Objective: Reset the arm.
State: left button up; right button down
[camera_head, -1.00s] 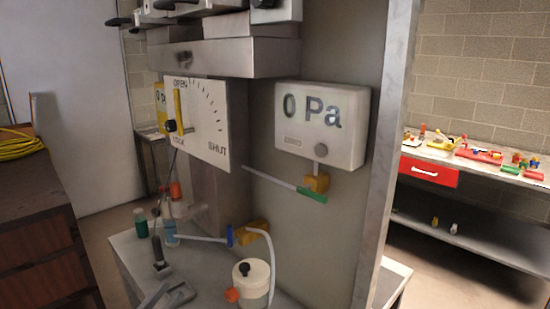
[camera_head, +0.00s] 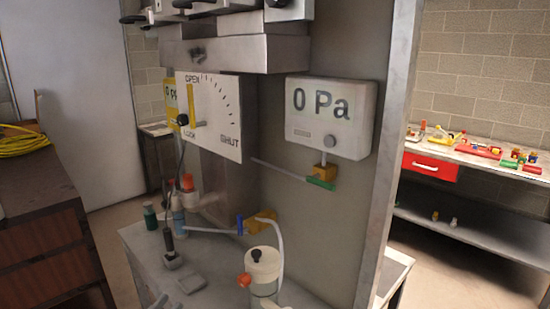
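A small grey piece at the bottom edge, left of centre, looks like the tip of my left gripper (camera_head: 158,302). It is mostly cut off, so its opening is hidden. It appears in front of the grey table (camera_head: 135,238), left of a flat grey piece on it. I see nothing held. My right gripper is not in view.
A white dial panel (camera_head: 228,122) with a yellow lever (camera_head: 191,105) and a "0 Pa" gauge box (camera_head: 352,135) are on the wall unit. A white jar (camera_head: 264,268) and small bottles stand on the table. A cabinet (camera_head: 45,250) is at left.

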pick_arm(q)
jog(key=s+a+f+n+g+y, duration=0.1)
jog(key=a+f+n+y, duration=0.15)
jog(key=f, duration=0.85)
jog(key=s+a+f+n+g+y, duration=0.15)
jog(key=f+y, duration=0.25)
jog(key=f, duration=0.7)
jog(key=s+f+g+y, duration=0.1)
jog(key=s+f+g, duration=0.1)
jog(key=s+f, duration=0.5)
jog(key=s+f+g+y, duration=0.1)
jog(key=s+f+g, duration=0.2)
jog(key=f, duration=0.8)
jog(key=s+d+f+g+y, duration=0.1)
jog(key=s+f+g, duration=0.3)
jog(key=s+f, duration=1.1)
jog(key=s+d+f+g, duration=0.1)
jog(key=s+d+f, duration=0.1)
jog(key=s, duration=0.6)
jog(key=s+d+f+g, duration=0.2)
jog(key=s+f, duration=0.1)
jog(key=s, duration=0.5)
jog(key=s+d+f+g, duration=0.1)
jog(key=s+f+g, duration=0.1)
jog(key=s, duration=0.7)
jog(key=shift+d+f+m, duration=0.3)
jog(key=shift+d+f, duration=0.1)
jog(key=shift+f, duration=0.35)
jog(key=shift+y, duration=0.25)
